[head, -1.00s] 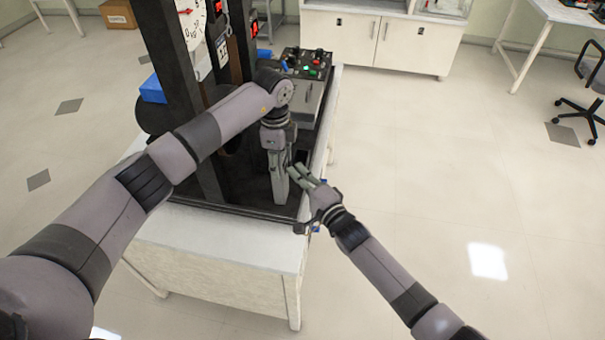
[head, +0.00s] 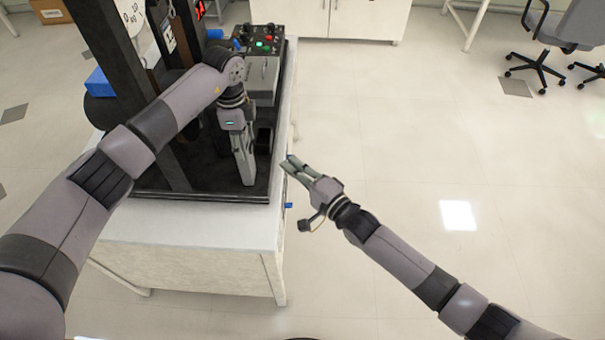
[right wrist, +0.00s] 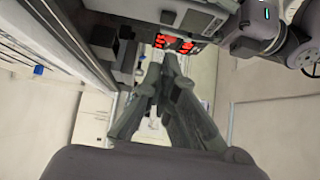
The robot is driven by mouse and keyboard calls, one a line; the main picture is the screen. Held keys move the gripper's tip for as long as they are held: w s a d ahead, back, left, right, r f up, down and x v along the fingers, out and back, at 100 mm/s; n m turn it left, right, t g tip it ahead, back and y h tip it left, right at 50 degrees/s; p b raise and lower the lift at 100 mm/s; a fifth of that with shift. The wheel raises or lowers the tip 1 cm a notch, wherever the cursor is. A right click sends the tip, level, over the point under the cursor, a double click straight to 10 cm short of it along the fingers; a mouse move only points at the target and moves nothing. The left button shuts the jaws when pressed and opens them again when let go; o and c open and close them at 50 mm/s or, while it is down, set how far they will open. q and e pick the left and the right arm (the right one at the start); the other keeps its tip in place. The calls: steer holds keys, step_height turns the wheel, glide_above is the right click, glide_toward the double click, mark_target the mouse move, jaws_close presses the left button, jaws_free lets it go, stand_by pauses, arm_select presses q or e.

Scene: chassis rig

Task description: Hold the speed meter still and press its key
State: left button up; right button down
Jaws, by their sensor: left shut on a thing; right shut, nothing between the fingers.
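My left gripper (head: 246,176) points down over the dark rig base near its front right corner. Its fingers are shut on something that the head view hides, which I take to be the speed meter. I cannot make out the meter's body or key clearly. In the right wrist view, part of my left gripper (right wrist: 262,28) shows at the upper right. My right gripper (head: 291,166) is shut and empty, off the right edge of the bench, apart from the left gripper. Its closed fingers also show in the right wrist view (right wrist: 170,68).
The rig's dark upright frame (head: 105,50) stands at the left on the white bench (head: 200,230). A control box (head: 262,42) with coloured buttons stands at the back. Red lit displays (right wrist: 176,43) show in the right wrist view.

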arm_select(q)
steer(key=shift+s+f, duration=0.15)
steer(key=shift+f, duration=0.15)
arm_select(e)
steer(key=v, duration=0.3)
steer(key=shift+s+d, duration=0.2)
steer(key=shift+d, duration=0.05)
arm_select(q)
steer(key=o, duration=1.4)
steer(key=shift+w, duration=0.2)
steer(key=shift+r, duration=0.1)
arm_select(e)
steer(key=shift+w+f, duration=0.1)
steer(key=shift+w, duration=0.05)
arm_select(q)
steer(key=shift+r, duration=0.15)
step_height(320, 180, up, 12)
steer(key=shift+f, duration=0.15)
